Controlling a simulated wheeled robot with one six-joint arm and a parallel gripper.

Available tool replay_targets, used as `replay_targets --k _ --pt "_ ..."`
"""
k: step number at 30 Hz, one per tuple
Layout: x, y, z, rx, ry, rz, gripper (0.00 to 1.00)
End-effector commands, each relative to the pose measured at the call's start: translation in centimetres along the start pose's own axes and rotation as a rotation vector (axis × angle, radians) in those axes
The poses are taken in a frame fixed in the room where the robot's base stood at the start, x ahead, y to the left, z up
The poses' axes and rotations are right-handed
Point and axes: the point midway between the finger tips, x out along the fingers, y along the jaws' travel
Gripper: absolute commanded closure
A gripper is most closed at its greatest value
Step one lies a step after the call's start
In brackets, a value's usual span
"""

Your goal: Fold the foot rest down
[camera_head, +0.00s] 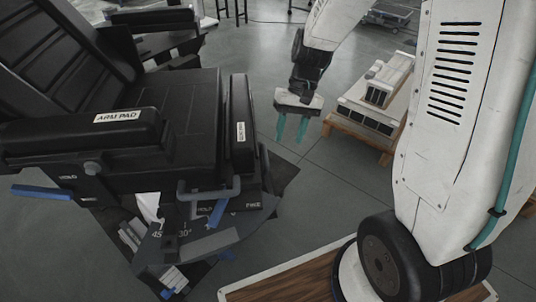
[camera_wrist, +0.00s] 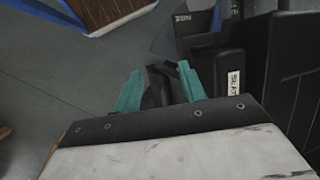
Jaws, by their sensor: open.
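A black reclining chair stands at the left in the head view, with its seat (camera_head: 170,95) facing right. A black padded panel (camera_head: 240,115) with a white label, apparently the foot rest, stands upright at the seat's right end. In the wrist view a labelled black pad (camera_wrist: 232,62) lies right of the fingers; its label is only partly readable. My gripper (camera_head: 292,128) has teal fingers pointing down and is open, right of the panel and apart from it. In the wrist view my gripper (camera_wrist: 160,88) shows nothing clearly held; a dark shape between the fingers is unclear.
An arm pad (camera_head: 115,130) runs along the chair's near side. A grey bar handle (camera_head: 208,190) and a blue lever (camera_head: 218,211) sit below the panel, near a FREE label. A wooden pallet (camera_head: 362,135) with boxes stands right of my gripper. Grey floor between is clear.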

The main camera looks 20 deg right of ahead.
Motion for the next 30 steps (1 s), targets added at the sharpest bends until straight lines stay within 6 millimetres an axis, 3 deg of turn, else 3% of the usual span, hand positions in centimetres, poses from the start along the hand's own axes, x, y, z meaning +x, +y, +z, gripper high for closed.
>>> replay_targets --k 3,12,16,18,23,30 --pt "3.7 0.7 -4.5 0.031 -0.002 -0.051 0.59" --pt "12.9 3.4 -15.1 0.091 0.102 -0.131 0.59" --pt "14.6 4.2 -19.4 0.089 0.205 -0.131 0.59" --pt "13.2 4.2 -21.9 0.066 0.296 -0.120 0.59" --pt "13.6 4.5 -22.7 0.025 0.333 -0.096 0.59" --pt "17.1 4.2 -23.8 0.023 0.330 -0.096 0.59"
